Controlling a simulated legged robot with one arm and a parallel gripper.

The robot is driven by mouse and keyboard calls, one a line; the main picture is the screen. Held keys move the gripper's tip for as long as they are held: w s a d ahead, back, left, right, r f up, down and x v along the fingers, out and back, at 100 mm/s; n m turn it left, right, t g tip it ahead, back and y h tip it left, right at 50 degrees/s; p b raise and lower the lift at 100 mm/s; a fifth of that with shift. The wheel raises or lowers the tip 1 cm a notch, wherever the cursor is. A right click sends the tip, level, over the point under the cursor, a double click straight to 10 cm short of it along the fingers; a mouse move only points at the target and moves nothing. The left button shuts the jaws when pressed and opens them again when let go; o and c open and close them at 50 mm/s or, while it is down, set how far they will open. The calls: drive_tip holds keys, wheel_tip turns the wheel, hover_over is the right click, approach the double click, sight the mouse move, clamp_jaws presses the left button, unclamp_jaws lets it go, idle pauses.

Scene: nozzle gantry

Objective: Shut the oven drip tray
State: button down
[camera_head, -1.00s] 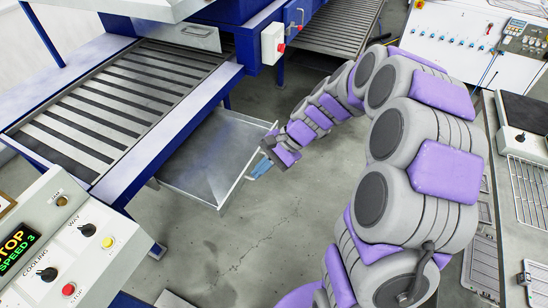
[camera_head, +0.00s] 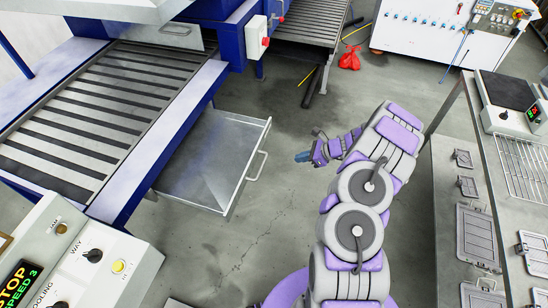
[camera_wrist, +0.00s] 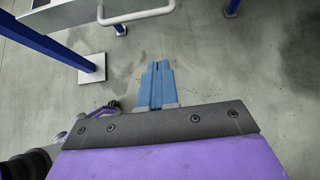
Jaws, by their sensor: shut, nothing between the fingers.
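The grey metal drip tray (camera_head: 205,165) juts out from under the blue-framed oven conveyor (camera_head: 105,100) in the head view. Its pale bar handle (camera_head: 257,164) is on the front face, on the right. My gripper (camera_head: 301,157) is to the right of the handle, apart from it, over open floor. In the wrist view my gripper (camera_wrist: 156,66) has its blue fingers together with nothing between them. The handle (camera_wrist: 136,14) shows ahead of the fingertips at the top of that view, with a gap between. The tray's rear part is hidden under the conveyor.
A control panel (camera_head: 80,255) stands at lower left. A bench with metal plates and a wire rack (camera_head: 525,160) is on the right. A white cabinet (camera_head: 440,30) and a red bag (camera_head: 349,59) are at the back.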

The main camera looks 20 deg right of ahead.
drive_tip(key=w+a+r+b+x, duration=0.1)
drive_tip(key=r+b+x, duration=0.1)
drive_tip(key=x, duration=1)
drive_tip(key=shift+w+a, duration=0.2)
drive_tip(key=shift+d, duration=0.1)
